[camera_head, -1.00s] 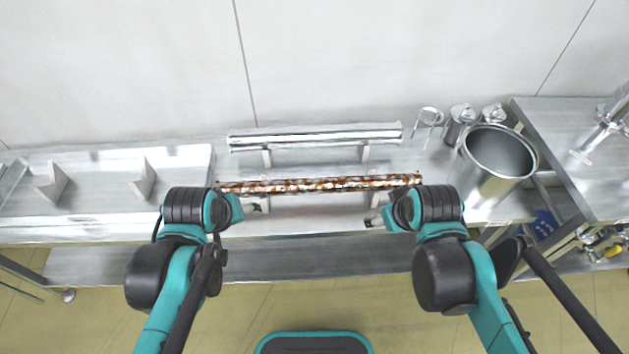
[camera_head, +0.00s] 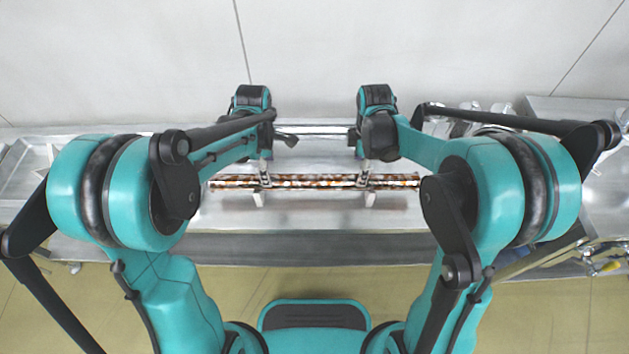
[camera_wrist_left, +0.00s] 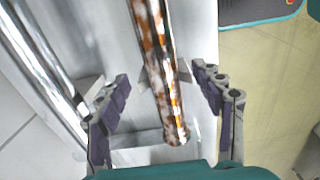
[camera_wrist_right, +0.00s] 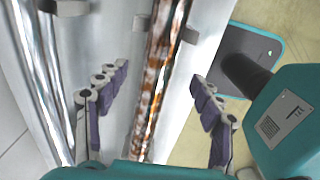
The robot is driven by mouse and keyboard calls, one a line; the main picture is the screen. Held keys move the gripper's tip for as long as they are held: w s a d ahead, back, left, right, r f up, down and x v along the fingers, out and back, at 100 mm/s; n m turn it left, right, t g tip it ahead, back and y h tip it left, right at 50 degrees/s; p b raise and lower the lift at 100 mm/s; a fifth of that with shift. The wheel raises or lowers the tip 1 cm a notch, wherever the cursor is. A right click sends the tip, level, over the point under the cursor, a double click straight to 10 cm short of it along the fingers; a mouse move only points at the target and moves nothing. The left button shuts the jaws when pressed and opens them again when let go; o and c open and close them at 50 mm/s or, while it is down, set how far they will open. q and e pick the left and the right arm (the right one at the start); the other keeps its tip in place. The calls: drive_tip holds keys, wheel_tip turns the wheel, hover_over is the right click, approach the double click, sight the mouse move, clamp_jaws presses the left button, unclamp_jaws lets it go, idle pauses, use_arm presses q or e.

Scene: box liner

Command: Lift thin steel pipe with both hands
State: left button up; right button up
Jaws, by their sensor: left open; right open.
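A thin steel pipe (camera_head: 315,182) with rusty brown and silver patches lies level on small supports on the metal bench. My left gripper (camera_head: 265,178) is over the left part of the pipe. In the left wrist view the pipe (camera_wrist_left: 157,65) runs between the open fingers (camera_wrist_left: 165,105), with a gap on each side. My right gripper (camera_head: 364,178) is over the right part. In the right wrist view the pipe (camera_wrist_right: 158,85) passes between its open fingers (camera_wrist_right: 155,100), apart from both. Neither gripper visibly touches the pipe. My forearms hide part of the bench.
A shiny, thicker pipe lies parallel behind the rusty one; it shows in the left wrist view (camera_wrist_left: 42,70) and the right wrist view (camera_wrist_right: 42,75). A wall (camera_head: 320,50) stands behind the bench. The bench front (camera_head: 310,218) is bare.

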use_arm(q)
drive_tip(key=shift+f, duration=3.9)
use_arm(e)
drive_tip(key=shift+f, duration=3.9)
use_arm(q)
clamp_jaws()
use_arm(e)
clamp_jaws()
